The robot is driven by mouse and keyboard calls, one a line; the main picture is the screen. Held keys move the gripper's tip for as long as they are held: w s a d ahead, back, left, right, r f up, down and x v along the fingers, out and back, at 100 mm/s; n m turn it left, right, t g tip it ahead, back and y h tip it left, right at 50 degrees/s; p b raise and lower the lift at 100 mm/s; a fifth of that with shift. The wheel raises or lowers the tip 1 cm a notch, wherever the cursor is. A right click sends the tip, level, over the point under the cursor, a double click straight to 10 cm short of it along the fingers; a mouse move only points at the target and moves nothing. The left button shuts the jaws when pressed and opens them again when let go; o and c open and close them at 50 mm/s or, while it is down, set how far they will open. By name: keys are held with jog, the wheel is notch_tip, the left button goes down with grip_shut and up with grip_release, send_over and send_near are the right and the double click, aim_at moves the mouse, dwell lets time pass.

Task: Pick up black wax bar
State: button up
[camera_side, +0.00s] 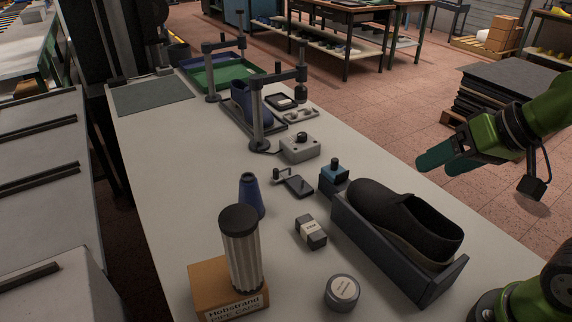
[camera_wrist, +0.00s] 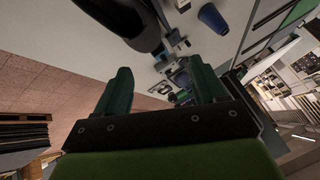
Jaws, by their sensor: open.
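The black wax bar (camera_side: 311,232) looks like the small dark block with a pale label band, lying on the light worktable (camera_side: 175,215) in the side view. It lies left of the shoe tray and right of a blue cone. I cannot make it out in the wrist view. My gripper (camera_side: 434,158) is at the right of the side view, raised beyond the table's right edge and well away from the bar. Its two teal fingers are apart with nothing between them, as the wrist view also shows (camera_wrist: 162,85).
A black shoe (camera_side: 405,215) sits in a dark tray (camera_side: 395,262) right of the bar. A round tin (camera_side: 342,292), a blue cone (camera_side: 252,196), a ribbed cylinder (camera_side: 241,255) on a cardboard box (camera_side: 207,284), and a phone-like slab (camera_side: 299,187) surround it. Clamp stands (camera_side: 263,110) rise farther back.

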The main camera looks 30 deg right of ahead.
jog(key=n+g+h, duration=0.2)
jog(key=n+g, duration=0.1)
jog(key=g, duration=0.4)
send_over(311, 227)
notch_tip(311, 227, down, 7)
jog(key=f, duration=1.1)
jog(key=shift+d, duration=0.3)
jog(key=shift+a+f, duration=0.15)
jog(key=shift+f, duration=1.4)
jog(key=shift+a+f, duration=0.1)
jog(key=shift+f, duration=1.45)
